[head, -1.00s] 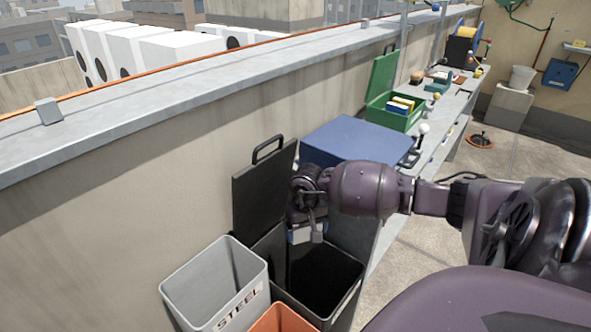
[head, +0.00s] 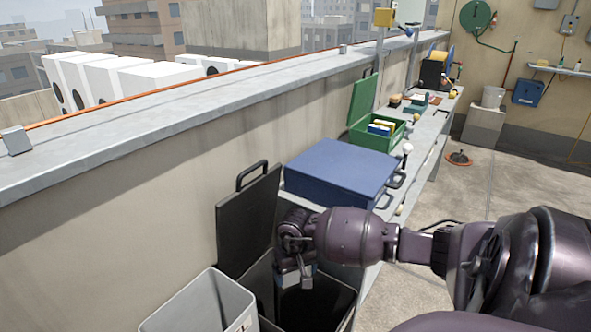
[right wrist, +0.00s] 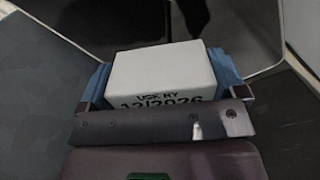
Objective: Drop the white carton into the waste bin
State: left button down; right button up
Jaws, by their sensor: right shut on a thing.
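My right gripper (head: 296,277) is over the mouth of the black waste bin (head: 262,286), whose lid (head: 248,222) stands open against the wall side. The right gripper is shut on the white carton (right wrist: 160,72). In the right wrist view the carton sits between the two blue fingers and shows dark print, "USE BY 12/2026", its lower edge hidden by the gripper. In the head view the carton is mostly hidden by the gripper. The dark bin interior lies behind the carton in the wrist view. My left gripper is not in view.
A grey open bin (head: 205,305) stands left of the waste bin. A bench with a blue case (head: 340,170) and an open green box (head: 376,128) runs behind along the parapet (head: 150,105). Open paved floor (head: 510,185) lies to the right.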

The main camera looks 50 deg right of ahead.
jog(key=o, duration=0.6)
notch_tip(320, 180, up, 9)
jog(key=shift+r+p, duration=0.2)
jog(key=shift+p, duration=0.6)
jog(key=shift+r, duration=0.75)
